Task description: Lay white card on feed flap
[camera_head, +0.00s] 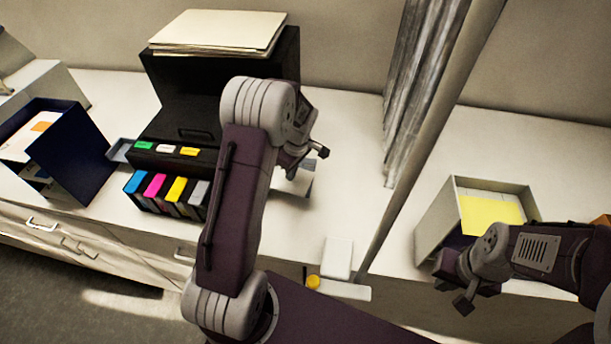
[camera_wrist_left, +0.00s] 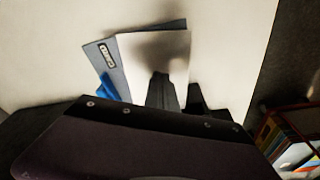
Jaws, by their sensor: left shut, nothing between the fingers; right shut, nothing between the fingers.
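In the left wrist view a white card (camera_wrist_left: 136,62) lies flat over a blue-grey flap (camera_wrist_left: 93,52), whose left and top edges show past the card. The flap has a small dark label and a blue tab at its left. My left gripper (camera_wrist_left: 176,92) is shut and empty, its dark fingers in front of the card's lower part; whether they touch it I cannot tell. In the head view my left gripper (camera_head: 306,163) is at the right side of the black printer (camera_head: 170,110), and card and flap are mostly hidden there. My right gripper (camera_head: 465,296) is shut and empty, by the grey bin.
Paper sheets (camera_head: 218,30) lie on the printer, with coloured cartridges (camera_head: 165,190) in front. A dark blue box (camera_head: 75,150) stands at the left. A grey bin (camera_head: 440,215) holds yellow paper (camera_head: 490,214). A pole (camera_head: 420,145) and a grey curtain divide the tables.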

